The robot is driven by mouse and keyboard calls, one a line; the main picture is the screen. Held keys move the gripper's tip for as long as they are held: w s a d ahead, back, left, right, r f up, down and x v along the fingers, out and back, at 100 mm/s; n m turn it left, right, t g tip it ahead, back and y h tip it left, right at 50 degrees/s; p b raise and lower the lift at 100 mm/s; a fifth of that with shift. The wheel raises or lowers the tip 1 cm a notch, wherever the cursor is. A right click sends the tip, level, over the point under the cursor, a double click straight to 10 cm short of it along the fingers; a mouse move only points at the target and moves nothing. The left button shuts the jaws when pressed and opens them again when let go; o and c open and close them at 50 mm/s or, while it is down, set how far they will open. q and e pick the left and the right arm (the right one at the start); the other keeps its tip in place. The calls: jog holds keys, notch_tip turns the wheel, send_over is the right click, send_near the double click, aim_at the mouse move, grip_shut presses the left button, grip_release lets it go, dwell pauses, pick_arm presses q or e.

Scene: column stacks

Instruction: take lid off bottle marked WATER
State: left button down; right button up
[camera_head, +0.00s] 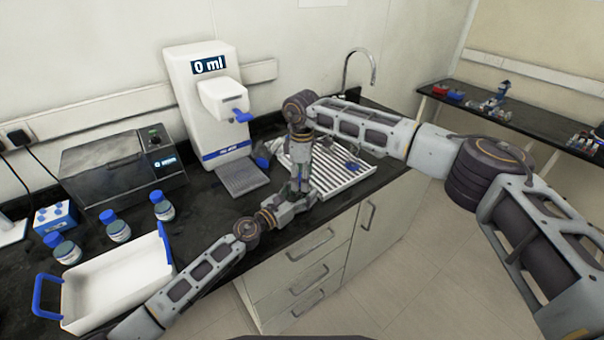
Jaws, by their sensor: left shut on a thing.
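My left arm comes in from the lower left, and its gripper (300,199) is at the counter's front edge by the white drying rack. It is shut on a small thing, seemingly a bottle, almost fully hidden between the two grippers. My right gripper (301,178) points down from above at the same spot, close to the left one; its fingers are too small and overlapped to read. Three bottles with blue lids stand at the left: a near one (66,252), a middle one (117,229) and a far one (162,209). Their labels are unreadable, so I cannot tell which says WATER.
A white tray with blue handles (105,285) lies at the front left. Behind are a grey heater box (115,170), a blue tube rack (55,218) and a white dispenser reading 0 ml (195,100). The drying rack (350,165) is right of the grippers. A side bench (530,118) stands far right.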

jog(key=shift+c, duration=0.2)
jog(key=c, duration=1.1)
